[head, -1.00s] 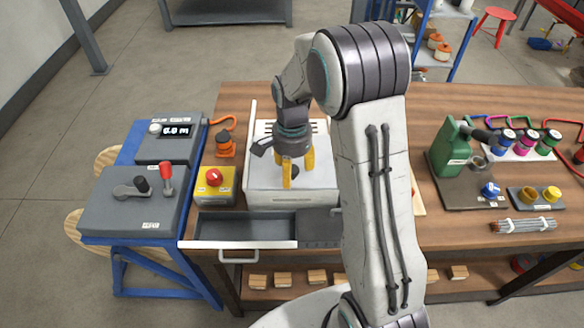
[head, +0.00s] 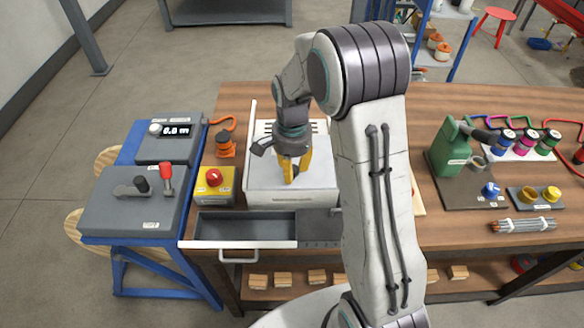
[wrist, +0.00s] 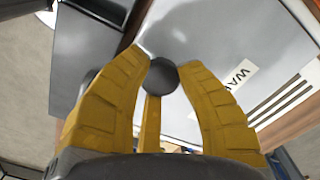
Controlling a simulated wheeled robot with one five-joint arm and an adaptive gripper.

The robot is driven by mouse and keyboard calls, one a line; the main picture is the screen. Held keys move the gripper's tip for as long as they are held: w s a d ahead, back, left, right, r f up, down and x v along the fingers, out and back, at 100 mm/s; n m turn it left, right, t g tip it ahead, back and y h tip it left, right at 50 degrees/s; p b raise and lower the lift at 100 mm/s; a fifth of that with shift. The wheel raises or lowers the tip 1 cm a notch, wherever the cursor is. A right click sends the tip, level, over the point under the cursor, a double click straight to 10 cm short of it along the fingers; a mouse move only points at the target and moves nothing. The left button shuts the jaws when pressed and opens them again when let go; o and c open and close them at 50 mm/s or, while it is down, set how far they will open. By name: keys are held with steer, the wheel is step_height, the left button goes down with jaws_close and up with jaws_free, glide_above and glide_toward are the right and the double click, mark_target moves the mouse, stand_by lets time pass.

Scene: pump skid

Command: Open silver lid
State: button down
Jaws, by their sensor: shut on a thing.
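The silver lid (head: 315,178) is the flat pale top of a box on the workbench, and it lies level. In the wrist view the lid (wrist: 215,30) shows a dark round knob (wrist: 163,77) and a printed label that is partly cut off. My gripper (head: 290,176) points down over the lid. Its yellow fingers are closed around the knob, which sits between the fingertips in the wrist view (wrist: 161,72). In the head view the fingers hide the knob.
An open drawer (head: 245,228) juts out in front of the box. A yellow box with a red button (head: 214,182) and an orange item (head: 225,142) stand left of it. A lever panel (head: 130,200) is further left.

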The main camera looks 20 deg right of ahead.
steer(key=w+d+p, duration=0.1)
steer(key=w+p, duration=0.1)
steer(key=w, duration=0.2)
steer(key=w+d+p, duration=0.1)
steer(key=w+d, duration=0.1)
steer(key=w, duration=0.2)
steer(key=w+d+p, duration=0.1)
steer(key=w+p, duration=0.1)
steer(key=w, duration=0.3)
steer(key=shift+w+d+f+p, duration=0.1)
steer(key=shift+d+p, duration=0.05)
steer(key=shift+p, duration=0.15)
steer(key=shift+w+d+f+p, duration=0.1)
steer(key=shift+w+d+p, duration=0.1)
steer(key=shift+w, duration=0.2)
steer(key=shift+w+d+p, duration=0.1)
steer(key=shift+w+p, duration=0.05)
steer(key=shift+w, duration=0.25)
steer(key=c, duration=0.8)
jaws_free()
steer(key=shift+w, duration=0.1)
step_height(320, 180, up, 12)
steer(key=shift+r, duration=0.1)
